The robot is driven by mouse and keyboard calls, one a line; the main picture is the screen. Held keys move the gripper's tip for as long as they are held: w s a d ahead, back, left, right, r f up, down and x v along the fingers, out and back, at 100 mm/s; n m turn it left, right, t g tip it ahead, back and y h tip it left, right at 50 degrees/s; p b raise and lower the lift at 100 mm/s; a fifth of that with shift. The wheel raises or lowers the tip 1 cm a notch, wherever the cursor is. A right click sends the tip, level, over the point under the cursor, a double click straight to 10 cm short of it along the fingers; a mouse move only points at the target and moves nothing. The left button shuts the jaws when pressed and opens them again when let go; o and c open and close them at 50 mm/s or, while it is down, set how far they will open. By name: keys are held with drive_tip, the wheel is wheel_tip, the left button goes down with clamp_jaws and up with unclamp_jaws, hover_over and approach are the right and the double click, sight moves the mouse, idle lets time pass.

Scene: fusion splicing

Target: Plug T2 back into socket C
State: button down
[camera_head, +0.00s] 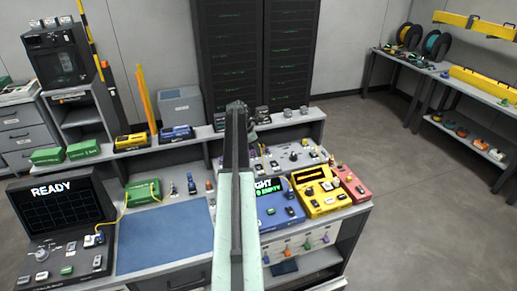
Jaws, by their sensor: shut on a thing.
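My arm rises through the middle of the view and covers part of the bench. What looks like my gripper (252,137) is a small dark shape just right of the arm's far end, above the bench's back part. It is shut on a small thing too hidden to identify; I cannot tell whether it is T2. A row of small coloured sockets or plugs, orange (287,251), green (307,245) and others, sits on the pale front panel (275,262) below the instruments. Their letters are too small to read, so I cannot pick out socket C.
A blue instrument (280,213), a yellow one (320,192) and a red one (353,184) stand right of my arm. A blue mat (165,238) lies left of it. A black READY monitor (60,208) and a green box (143,191) with yellow cable are further left. The right floor is clear.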

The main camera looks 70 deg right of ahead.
sight(261, 166)
drive_tip(key=shift+f+b, duration=3)
drive_tip(key=shift+f, duration=0.1)
drive_tip(key=shift+f+b, duration=0.55)
drive_tip(key=c, duration=1.1)
unclamp_jaws()
drive_tip(key=p+v, duration=0.7)
drive_tip(key=v, duration=0.1)
